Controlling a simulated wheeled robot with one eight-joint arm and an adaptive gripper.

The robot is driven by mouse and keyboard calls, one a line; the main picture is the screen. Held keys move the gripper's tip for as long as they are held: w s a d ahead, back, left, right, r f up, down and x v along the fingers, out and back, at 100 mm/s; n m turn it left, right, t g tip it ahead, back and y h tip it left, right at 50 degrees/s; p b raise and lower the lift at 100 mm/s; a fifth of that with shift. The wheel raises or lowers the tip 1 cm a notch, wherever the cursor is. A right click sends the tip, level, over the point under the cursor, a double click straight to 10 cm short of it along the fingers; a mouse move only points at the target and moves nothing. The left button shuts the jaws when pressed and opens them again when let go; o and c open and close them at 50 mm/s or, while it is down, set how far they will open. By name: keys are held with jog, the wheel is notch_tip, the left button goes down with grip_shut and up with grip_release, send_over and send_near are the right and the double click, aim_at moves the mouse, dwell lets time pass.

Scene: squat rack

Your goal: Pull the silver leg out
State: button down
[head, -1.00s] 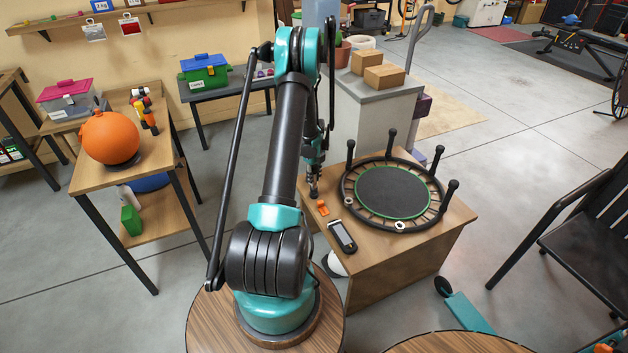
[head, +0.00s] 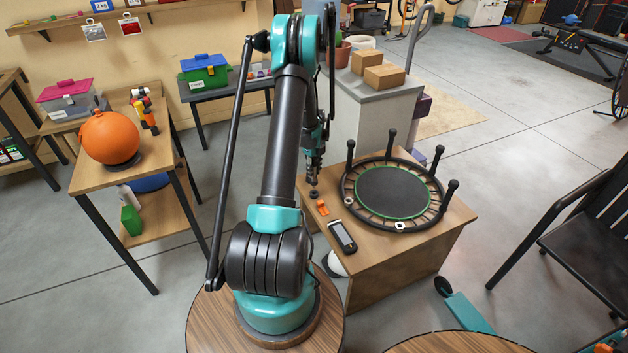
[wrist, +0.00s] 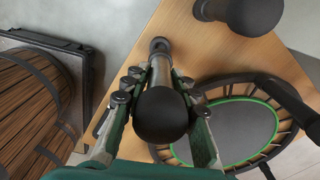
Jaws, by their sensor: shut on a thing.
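A small round trampoline lies upside down on the wooden table, with its black frame (head: 440,205), green ring and several upright black legs. My gripper (head: 315,165) is beside its left side, above the table. In the wrist view my gripper (wrist: 155,88) is shut on the silver leg, which has a grey metallic shaft (wrist: 161,62) and a rounded black foot (wrist: 161,116) towards the camera. The held leg looks apart from the trampoline frame (wrist: 288,140). Its far end points down at the table; I cannot tell whether it touches.
An orange piece (head: 322,207) and a dark handheld device (head: 342,237) lie near the table's (head: 385,270) left edge. A dark rounded object (wrist: 250,12) shows at the top of the wrist view. A cabinet with cardboard boxes (head: 383,77) stands behind. A black chair (head: 590,225) is at right.

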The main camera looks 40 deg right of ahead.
aim_at(315, 160)
jog(key=shift+r, duration=3.55)
